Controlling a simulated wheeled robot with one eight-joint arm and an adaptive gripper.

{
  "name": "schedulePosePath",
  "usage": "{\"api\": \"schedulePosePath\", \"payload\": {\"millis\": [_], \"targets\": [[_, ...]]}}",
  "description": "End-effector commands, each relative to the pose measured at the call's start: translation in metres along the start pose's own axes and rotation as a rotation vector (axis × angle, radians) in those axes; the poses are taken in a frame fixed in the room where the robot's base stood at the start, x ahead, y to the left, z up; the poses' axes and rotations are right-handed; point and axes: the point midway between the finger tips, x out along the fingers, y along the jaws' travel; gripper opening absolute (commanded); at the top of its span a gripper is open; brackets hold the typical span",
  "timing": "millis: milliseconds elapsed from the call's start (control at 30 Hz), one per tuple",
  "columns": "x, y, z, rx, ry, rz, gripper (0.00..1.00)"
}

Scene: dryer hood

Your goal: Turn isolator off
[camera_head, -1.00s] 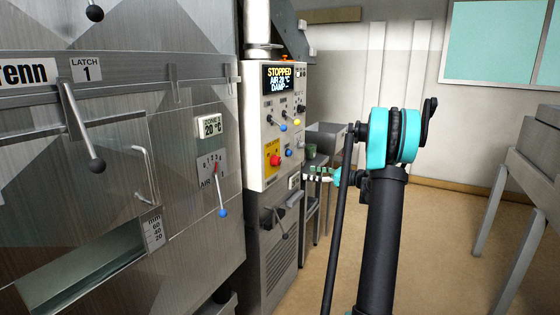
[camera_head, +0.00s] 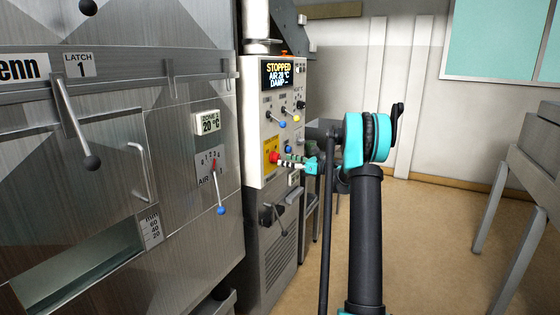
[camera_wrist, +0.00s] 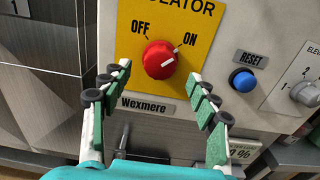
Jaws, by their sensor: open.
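The isolator is a red rotary knob (camera_wrist: 159,60) on a yellow plate (camera_wrist: 199,15) marked OFF at left and ON at right. Its white line points up and right, toward ON. In the head view the red knob (camera_head: 274,157) sits low on the control panel's front. My gripper (camera_wrist: 160,92) is open, its green fingers apart at the lower left and lower right of the knob in the wrist view. No contact with the knob shows. In the head view my gripper (camera_head: 284,161) is at the panel, just right of the knob and overlapping its edge.
A blue RESET button (camera_wrist: 243,80) and a grey selector knob (camera_wrist: 305,93) are close right of the isolator. A Wexmere label (camera_wrist: 145,104) lies below it. The panel display (camera_head: 279,74) reads STOPPED. A lever (camera_head: 273,215) stands below the panel. Open floor lies to the right.

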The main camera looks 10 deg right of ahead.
Motion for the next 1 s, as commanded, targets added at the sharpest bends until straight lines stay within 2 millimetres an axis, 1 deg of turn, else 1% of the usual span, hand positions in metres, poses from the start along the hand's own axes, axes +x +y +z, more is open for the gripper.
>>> {"api": "schedulePosePath", "payload": {"millis": [33,100,233,400,633,667,1000], "targets": [[0.01,0.001,0.0,0.0,0.0,0.002,0.6],[0.019,0.001,0.0,0.0,0.0,0.002,0.6],[0.032,0.001,0.0,0.0,0.0,0.001,0.6],[0.038,0.0,0.0,0.0,0.0,0.0,0.6],[0.039,0.0,0.0,0.0,0.0,0.0,0.6],[0.039,0.0,0.0,0.0,0.0,0.0,0.58],[0.038,0.0,0.0,0.0,0.0,0.0,0.15]]}}
